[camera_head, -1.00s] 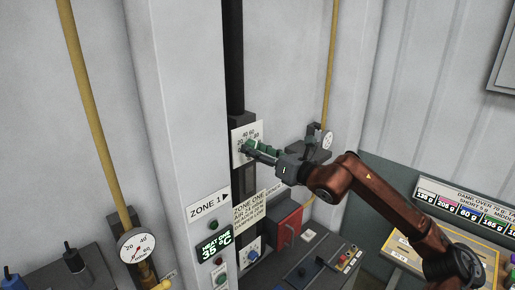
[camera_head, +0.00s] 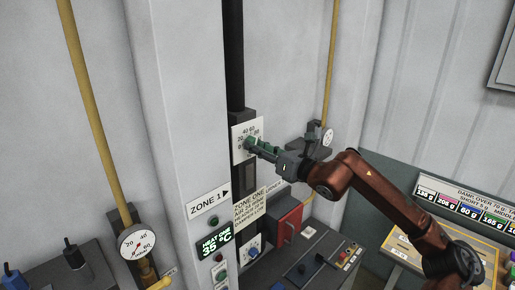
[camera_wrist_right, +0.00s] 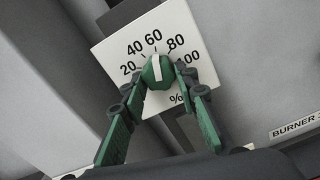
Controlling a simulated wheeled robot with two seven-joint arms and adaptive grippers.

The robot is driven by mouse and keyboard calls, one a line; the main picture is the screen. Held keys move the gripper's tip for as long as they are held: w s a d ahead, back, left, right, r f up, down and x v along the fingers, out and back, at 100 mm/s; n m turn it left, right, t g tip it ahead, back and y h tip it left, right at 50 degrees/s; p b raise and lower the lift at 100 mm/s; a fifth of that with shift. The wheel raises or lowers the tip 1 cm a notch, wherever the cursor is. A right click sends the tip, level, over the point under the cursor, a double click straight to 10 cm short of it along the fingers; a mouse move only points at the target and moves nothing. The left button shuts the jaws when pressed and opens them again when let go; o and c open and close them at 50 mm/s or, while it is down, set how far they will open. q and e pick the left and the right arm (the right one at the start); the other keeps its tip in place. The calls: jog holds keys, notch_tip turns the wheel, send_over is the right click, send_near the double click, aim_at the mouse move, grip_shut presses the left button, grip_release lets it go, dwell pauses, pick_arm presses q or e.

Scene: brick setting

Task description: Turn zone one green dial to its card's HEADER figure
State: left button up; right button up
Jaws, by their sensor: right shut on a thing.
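The green dial (camera_wrist_right: 158,72) sits on a white scale plate (camera_wrist_right: 187,35) marked 20 to 100 with a % sign. Its white pointer stripe points up, about at the 60. My right gripper (camera_wrist_right: 159,74) is shut on the dial, with one green finger on each side. In the head view the dial (camera_head: 249,144) is small and partly covered by the gripper. The zone one card (camera_head: 249,207) hangs below the plate; its small print, including the header line, is too small to read surely. My left gripper is not in view.
A red lever box (camera_head: 288,222) stands below my right arm. A small gauge (camera_head: 327,137) is just right of the gripper. A yellow-framed tray (camera_head: 397,247) lies lower right.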

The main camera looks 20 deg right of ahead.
jog(key=n+b, duration=0.6)
jog(key=shift+d+f+n, duration=0.1)
jog(key=shift+d+n, duration=0.05)
jog(key=shift+n, duration=0.25)
jog(key=n+b, duration=0.1)
jog(key=n, duration=0.3)
jog(key=shift+d+b, duration=0.1)
jog(key=shift+b, duration=0.25)
jog(key=shift+c, duration=0.2)
jog(key=n, duration=0.4)
jog(key=shift+w+r+b, duration=0.1)
jog(key=shift+r+b, duration=0.15)
jog(key=shift+b, duration=0.1)
jog(key=shift+n, duration=0.4)
jog(key=o, duration=1.2)
jog(key=shift+c, duration=0.2)
